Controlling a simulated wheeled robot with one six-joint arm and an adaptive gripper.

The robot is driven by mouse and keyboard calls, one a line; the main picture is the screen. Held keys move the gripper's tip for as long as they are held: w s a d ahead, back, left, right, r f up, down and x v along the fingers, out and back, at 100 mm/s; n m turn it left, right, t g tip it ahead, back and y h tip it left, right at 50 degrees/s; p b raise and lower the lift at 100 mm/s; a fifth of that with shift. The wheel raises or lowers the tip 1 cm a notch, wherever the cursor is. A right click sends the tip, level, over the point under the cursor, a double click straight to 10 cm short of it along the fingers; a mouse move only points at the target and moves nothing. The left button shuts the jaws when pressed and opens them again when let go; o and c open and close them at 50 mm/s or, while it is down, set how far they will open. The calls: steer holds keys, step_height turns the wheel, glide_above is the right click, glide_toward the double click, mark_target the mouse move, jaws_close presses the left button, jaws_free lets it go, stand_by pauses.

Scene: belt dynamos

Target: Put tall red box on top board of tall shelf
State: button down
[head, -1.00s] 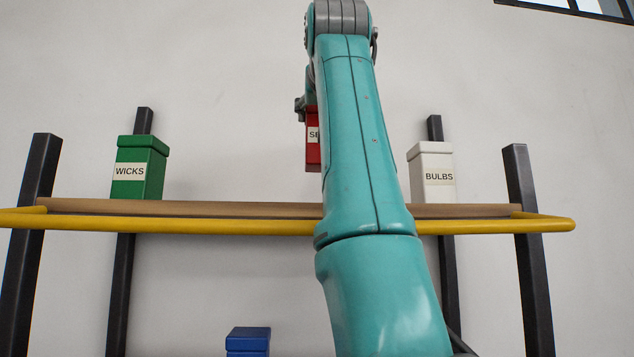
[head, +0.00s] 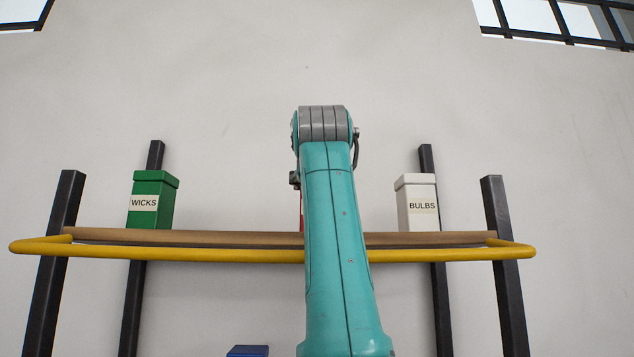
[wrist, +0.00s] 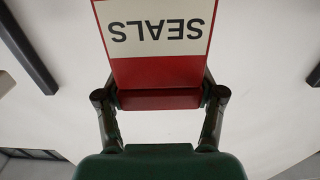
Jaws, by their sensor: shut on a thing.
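The tall red box, labelled SEALS, fills the upper middle of the wrist view (wrist: 160,72), its label upside down there. My gripper (wrist: 160,97) is shut on it, one finger at each side. In the head view only a thin red strip of the box (head: 301,212) shows left of my arm, just above the top board (head: 220,237) of the tall shelf. My arm hides the rest of the box and most of the gripper. I cannot tell whether the box touches the board.
A green WICKS box (head: 153,200) stands on the board at left, and a white BULBS box (head: 417,203) at right. A yellow rail (head: 200,253) runs along the board's front. Dark posts (head: 505,260) stand at the corners. A blue box (head: 247,351) is below.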

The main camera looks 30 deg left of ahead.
steer(key=shift+c, duration=0.7)
jaws_free()
steer(key=shift+f, duration=0.1)
steer(key=shift+r, duration=0.2)
steer(key=v, duration=1.2)
steer(key=shift+s, duration=0.1)
